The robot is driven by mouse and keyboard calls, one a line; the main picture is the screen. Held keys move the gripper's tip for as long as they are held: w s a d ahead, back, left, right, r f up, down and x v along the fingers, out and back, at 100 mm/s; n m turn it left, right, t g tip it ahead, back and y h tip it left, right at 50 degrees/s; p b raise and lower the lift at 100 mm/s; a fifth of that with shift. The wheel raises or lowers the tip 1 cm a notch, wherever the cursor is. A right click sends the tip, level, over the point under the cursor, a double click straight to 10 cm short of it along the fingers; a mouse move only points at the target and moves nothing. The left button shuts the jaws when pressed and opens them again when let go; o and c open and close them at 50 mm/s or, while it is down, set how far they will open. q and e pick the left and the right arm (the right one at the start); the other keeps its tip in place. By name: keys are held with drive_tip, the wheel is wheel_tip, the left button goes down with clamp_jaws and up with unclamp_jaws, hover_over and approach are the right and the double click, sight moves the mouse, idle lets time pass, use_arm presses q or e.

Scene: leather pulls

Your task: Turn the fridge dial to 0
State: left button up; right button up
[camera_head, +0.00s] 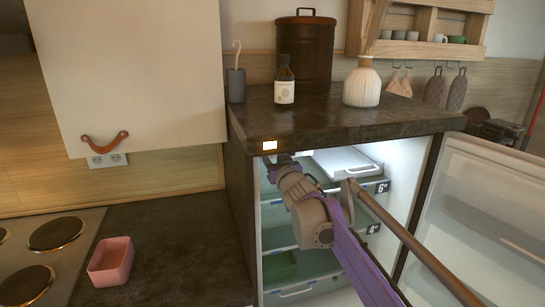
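The fridge (265,243) stands open under a dark counter, with its interior lit. My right arm comes in from the lower right, and my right gripper (278,162) is at the upper left of the fridge opening, just under the counter edge. Its fingers are small and dark there, so I cannot tell whether they are open or shut. I cannot make out the dial; it may be hidden behind the gripper. A small lit panel (269,145) is on the counter's front edge right above the gripper. My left gripper is not in view.
The fridge door (480,215) is swung open to the right. A brown rod (405,236) crosses the opening diagonally. Shelf labels (382,187) read 6° and 4. A bottle (284,82), vase (362,85) and canister (305,50) stand on the counter. A pink box (111,263) sits left.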

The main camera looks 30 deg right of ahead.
drive_tip(key=v, duration=1)
drive_tip(key=shift+b, duration=0.4)
drive_tip(key=shift+s, duration=0.1)
